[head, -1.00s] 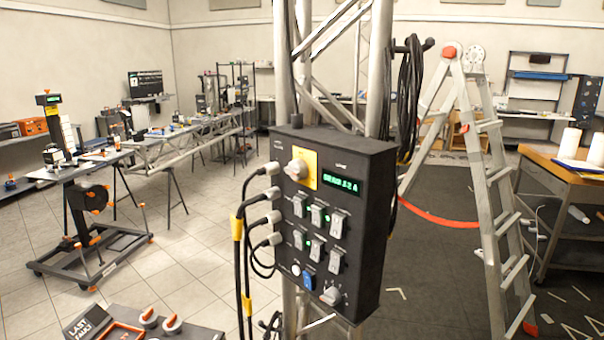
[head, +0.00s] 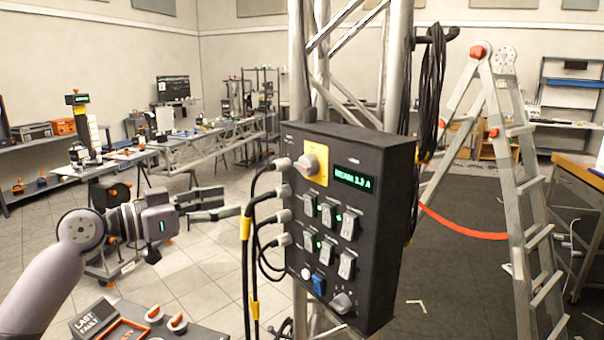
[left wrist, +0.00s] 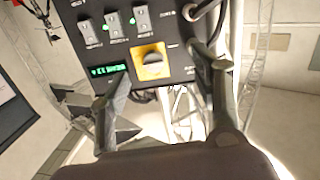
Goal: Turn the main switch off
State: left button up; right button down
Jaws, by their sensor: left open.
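The main switch appears to be the round rotary knob (head: 310,165) on a yellow plate at the upper left of a black power box (head: 345,147). The box is fixed to a metal truss. In the left wrist view the knob (left wrist: 153,64) shows on its yellow plate, between my finger lines. My left gripper (head: 232,203) is open and empty, left of the box and lower than the knob, apart from it. Its two fingers also show in the left wrist view (left wrist: 170,76). My right gripper is not in view.
Several black cables (head: 247,230) plug into the box's left side, close to my left fingers. Green-lit rocker switches (head: 327,215) and a display (head: 354,180) sit on the box face. A ladder (head: 520,180) stands at right. A "Last Fault" panel (head: 88,320) lies lower left.

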pick_arm(q)
notch_tip(320, 180, up, 4)
jog(key=s+m+h, duration=0.1)
jog(key=s, duration=0.1)
jog(key=p, duration=0.6)
send_near(299, 167)
jog(key=x, duration=0.8)
jog(key=shift+w+d, duration=0.15)
jog(key=shift+d, duration=0.15)
jog(key=shift+w+d+f, duration=0.2)
jog(key=shift+w+d, duration=0.1)
jog(key=shift+d, duration=0.15)
jog(key=shift+c, duration=0.4)
jog(key=c, duration=1.1)
jog(key=shift+o, duration=0.2)
